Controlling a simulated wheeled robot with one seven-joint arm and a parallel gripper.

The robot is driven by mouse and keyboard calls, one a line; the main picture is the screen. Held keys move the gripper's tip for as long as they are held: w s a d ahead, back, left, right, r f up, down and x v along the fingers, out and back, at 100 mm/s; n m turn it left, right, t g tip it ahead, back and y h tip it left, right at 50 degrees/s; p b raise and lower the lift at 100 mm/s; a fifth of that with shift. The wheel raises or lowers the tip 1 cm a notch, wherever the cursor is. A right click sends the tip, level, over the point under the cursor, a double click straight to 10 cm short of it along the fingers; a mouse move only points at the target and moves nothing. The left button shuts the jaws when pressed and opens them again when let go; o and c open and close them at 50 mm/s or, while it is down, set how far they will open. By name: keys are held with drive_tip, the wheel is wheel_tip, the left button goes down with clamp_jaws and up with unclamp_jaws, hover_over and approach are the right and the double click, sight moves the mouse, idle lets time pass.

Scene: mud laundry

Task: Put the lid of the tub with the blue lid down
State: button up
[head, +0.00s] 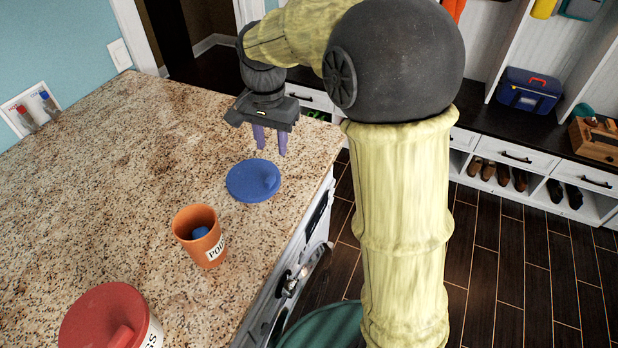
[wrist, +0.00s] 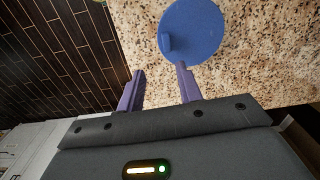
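The blue lid (head: 253,181) lies on the granite counter with its knob up, near the counter's right edge. It also shows at the top of the wrist view (wrist: 192,32). The orange tub (head: 201,236), labelled "PODS", stands uncovered in front of the lid, with something blue inside it. My gripper (head: 269,140) points down just behind the lid. Its two purple fingers are apart with nothing between them, as the wrist view (wrist: 158,90) shows. Whether the fingertips touch the counter, I cannot tell.
A white tub with a red lid (head: 103,317) stands at the counter's front left. The granite counter (head: 120,170) is clear on the left and behind. Its right edge drops to a front-loading machine (head: 300,275). A shoe bench (head: 520,160) stands at the right.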

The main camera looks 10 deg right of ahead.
drive_tip(key=s+d+f+n+t, duration=0.2)
drive_tip(key=s+d+f+n, duration=0.4)
drive_tip(key=s+d+f, duration=0.4)
drive_tip(key=s, duration=0.4)
drive_tip(key=shift+s+f+n, duration=0.2)
drive_tip(key=shift+s+n, duration=0.15)
drive_tip(key=shift+n, duration=0.05)
drive_tip(key=shift+d, duration=0.1)
idle(0.4)
